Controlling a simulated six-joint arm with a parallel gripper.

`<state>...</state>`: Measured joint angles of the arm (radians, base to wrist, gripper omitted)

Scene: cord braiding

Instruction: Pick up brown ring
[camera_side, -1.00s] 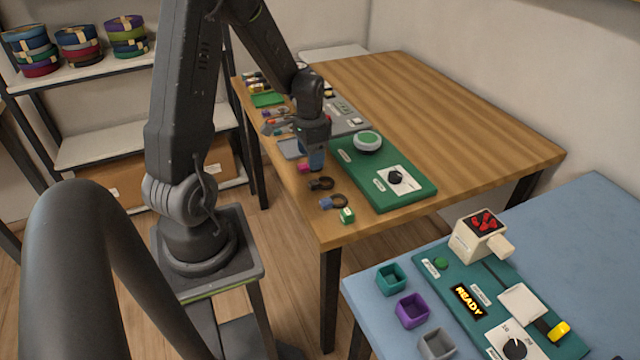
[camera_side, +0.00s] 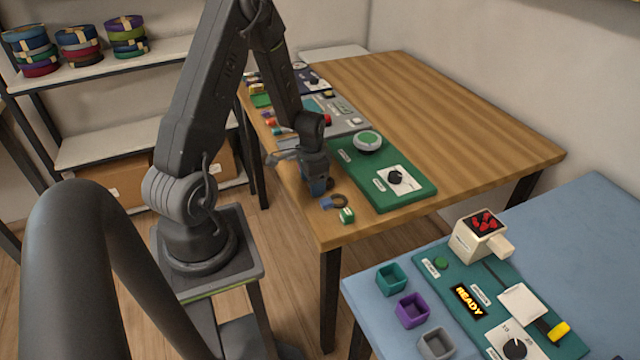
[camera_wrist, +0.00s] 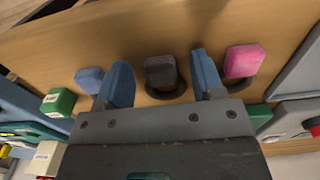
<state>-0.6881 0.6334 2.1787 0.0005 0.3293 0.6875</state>
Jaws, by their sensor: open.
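My gripper (camera_side: 316,188) is open, low over the table's near edge. In the wrist view, its two blue fingers (camera_wrist: 161,76) stand either side of a dark ring (camera_wrist: 168,94) with a dark grey tab (camera_wrist: 160,72), apart from it. In the side view, my gripper mostly hides this ring. A brownish ring (camera_side: 340,201) with a blue tab (camera_side: 326,203) lies nearer the table's corner; in the wrist view the tab (camera_wrist: 88,80) shows left of the fingers. A pink tab (camera_wrist: 243,60) with a dark ring is right of the right finger. Which ring counts as brown is unclear.
A green and white block (camera_side: 347,215) lies near the table corner. A green panel (camera_side: 408,196) with a round button and a dial lies to the right of my gripper. The wooden table (camera_side: 450,120) is clear beyond it.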

